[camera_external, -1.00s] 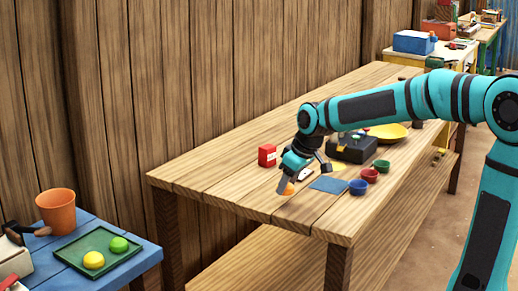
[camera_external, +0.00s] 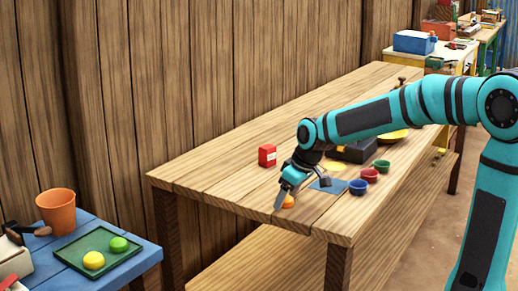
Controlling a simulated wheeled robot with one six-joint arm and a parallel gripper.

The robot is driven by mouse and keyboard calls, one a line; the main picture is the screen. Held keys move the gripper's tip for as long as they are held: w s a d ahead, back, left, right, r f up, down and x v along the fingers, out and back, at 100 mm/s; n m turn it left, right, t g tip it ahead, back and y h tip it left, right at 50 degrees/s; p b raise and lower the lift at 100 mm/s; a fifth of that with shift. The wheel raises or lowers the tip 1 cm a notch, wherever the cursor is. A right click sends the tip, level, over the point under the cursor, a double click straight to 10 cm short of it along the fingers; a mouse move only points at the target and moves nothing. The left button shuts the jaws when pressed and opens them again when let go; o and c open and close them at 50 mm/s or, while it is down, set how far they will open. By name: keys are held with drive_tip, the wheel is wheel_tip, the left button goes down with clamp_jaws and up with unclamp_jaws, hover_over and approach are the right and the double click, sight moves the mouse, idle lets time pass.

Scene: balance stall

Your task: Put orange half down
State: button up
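The orange half (camera_external: 288,201) is a small orange shape at the front left of the wooden table, low against my gripper's finger. My gripper (camera_external: 283,199) points down at it and partly hides it. It seems to be shut on the orange half, which has moved along with it; the far finger is hidden. I cannot tell whether the orange half touches the tabletop.
A blue mat (camera_external: 325,186) lies just right of my gripper on the table (camera_external: 215,179). Blue (camera_external: 358,187), red (camera_external: 370,174) and green (camera_external: 382,166) bowls stand along the front edge. A red box (camera_external: 267,155) stands behind. A dark scale-like device is partly hidden by my arm.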

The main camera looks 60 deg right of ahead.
drive_tip(key=shift+r, duration=0.1)
drive_tip(key=v, duration=1.2)
drive_tip(key=shift+r, duration=0.15)
drive_tip(key=s+a+r+t, duration=1.2)
drive_tip(key=s+a+r, duration=0.5)
drive_tip(key=s, duration=0.1)
drive_tip(key=shift+s+t, duration=0.15)
drive_tip(key=shift+t, duration=0.25)
